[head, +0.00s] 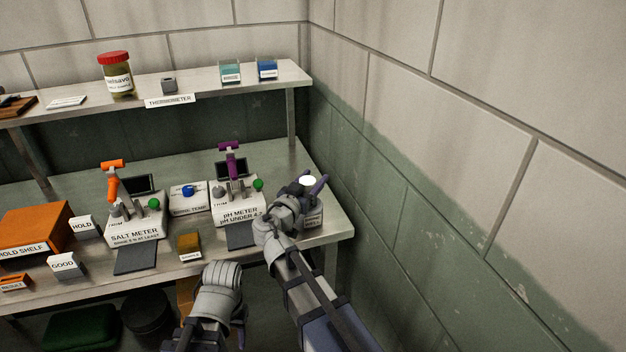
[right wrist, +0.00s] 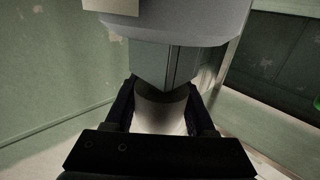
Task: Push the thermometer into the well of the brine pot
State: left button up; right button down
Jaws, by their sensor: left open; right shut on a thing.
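The thermometer shows as a white round top (head: 307,181) between the fingers of my right gripper (head: 309,186) in the head view. My right gripper (right wrist: 163,108) is shut on it; in the right wrist view a pale rounded part lies between the dark fingers. The brine pot (head: 314,218) stands at the bench's right end, directly below, mostly hidden by my arm. The well and stem tip cannot be made out. My left gripper (head: 238,322) is open and empty before the bench.
A pH meter (head: 238,208) stands just left of the pot, with a brine temp box (head: 188,203) and salt meter (head: 135,230) further left. The wall (head: 400,200) is close on the right. The shelf above holds a small grey holder (head: 168,85) over the thermometer label.

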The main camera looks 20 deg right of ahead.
pick_arm(q)
jog(key=shift+f+b, duration=0.4)
jog(key=shift+f, duration=0.1)
pick_arm(e)
jog(key=shift+f, duration=0.5)
jog(key=shift+c, duration=0.8)
grip_release()
pick_arm(q)
jog(key=shift+a, duration=0.1)
pick_arm(e)
jog(key=shift+s, duration=0.15)
